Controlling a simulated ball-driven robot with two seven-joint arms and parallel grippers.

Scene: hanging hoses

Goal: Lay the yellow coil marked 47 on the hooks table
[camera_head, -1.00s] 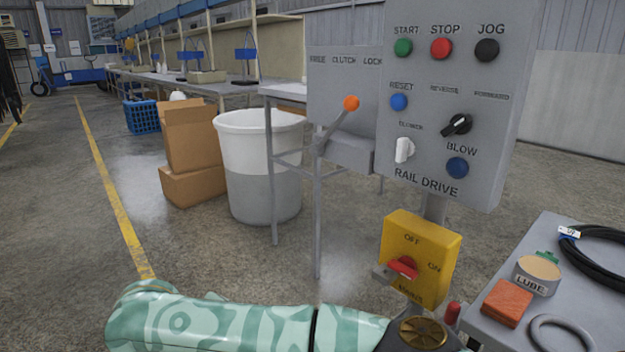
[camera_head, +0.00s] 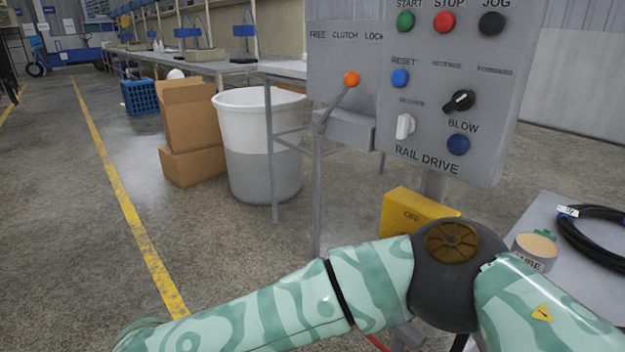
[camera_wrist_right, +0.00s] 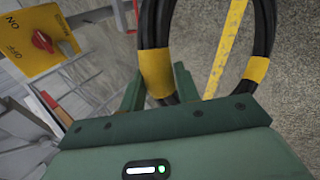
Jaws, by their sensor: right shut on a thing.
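In the right wrist view a black hose coil (camera_wrist_right: 265,35) with yellow bands (camera_wrist_right: 255,69) hangs in front of my right gripper (camera_wrist_right: 159,80). The gripper's green fingers are shut on its near bundle, at a yellow band. No number shows on this coil, and its top runs out of view. In the head view another black coil (camera_head: 590,238) with a white and blue tag lies on a grey table (camera_head: 536,217) at the right. The tag is too small to read. Neither gripper shows in the head view; my left gripper is in no frame.
The rail drive panel (camera_head: 430,172) stands ahead. A yellow switch box (camera_head: 408,207), partly hidden by my arm, also shows in the right wrist view (camera_wrist_right: 30,38). The LUBE tin (camera_head: 535,246) is on the grey table.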

